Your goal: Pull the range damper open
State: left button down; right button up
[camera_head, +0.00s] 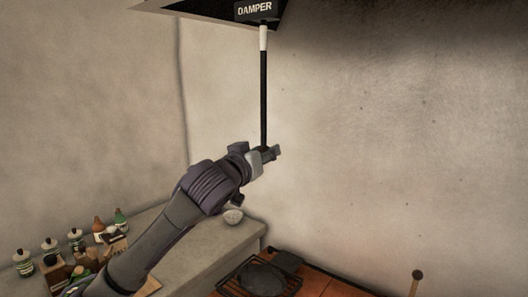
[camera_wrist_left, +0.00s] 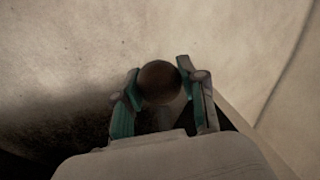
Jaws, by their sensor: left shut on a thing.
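The damper rod (camera_head: 264,95) is a thin black bar with a white section at its top. It hangs straight down from beneath a dark block labelled DAMPER (camera_head: 255,9) at the hood. My left gripper (camera_head: 268,154) is at the rod's lower end and shut on it. In the left wrist view, a dark brown round knob (camera_wrist_left: 158,82) sits between the teal-padded fingers of my left gripper (camera_wrist_left: 158,92). In the head view the gripper mostly hides the knob. My right gripper is not in view.
A dark pan (camera_head: 262,279) sits on a rack over an orange-red surface (camera_head: 312,284). Bare wall (camera_head: 400,150) fills the right side.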

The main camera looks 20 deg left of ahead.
pick_arm(q)
jog(key=shift+f, duration=0.35)
jog(key=c, duration=0.9)
grip_release()
jog(key=shift+c, duration=0.2)
jog(key=o, duration=0.3)
jog(key=shift+r, duration=0.1)
jog(key=shift+s, duration=0.3)
jog(key=s+a, duration=0.2)
jog(key=s, duration=0.9)
jog(key=shift+s, duration=0.15)
